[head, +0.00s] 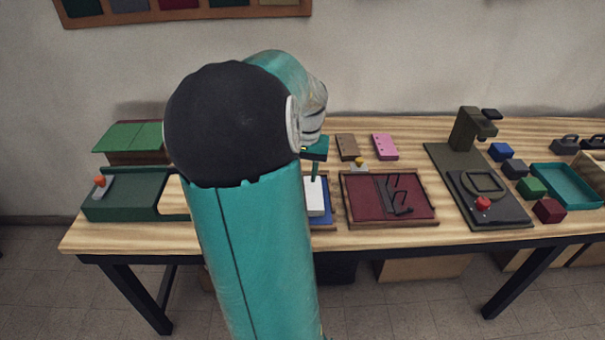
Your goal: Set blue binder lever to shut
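The blue binder (323,218) lies on the table, mostly hidden behind my arm. Its blue right side and a white block or stack of paper (316,198) show. Its lever cannot be made out. My gripper (314,176) is partly hidden by my arm; a teal and black part with a thin dark piece reaches down over the blue binder, close to the white block. I cannot see whether it touches anything or whether its fingers are apart.
Right of it lies an open red binder (365,207) with black rings. A brown block (347,147) and pink block (384,147) lie behind. A dark green device (130,196) stands left. A press (464,135), several coloured blocks and a teal tray (566,203) fill the right.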

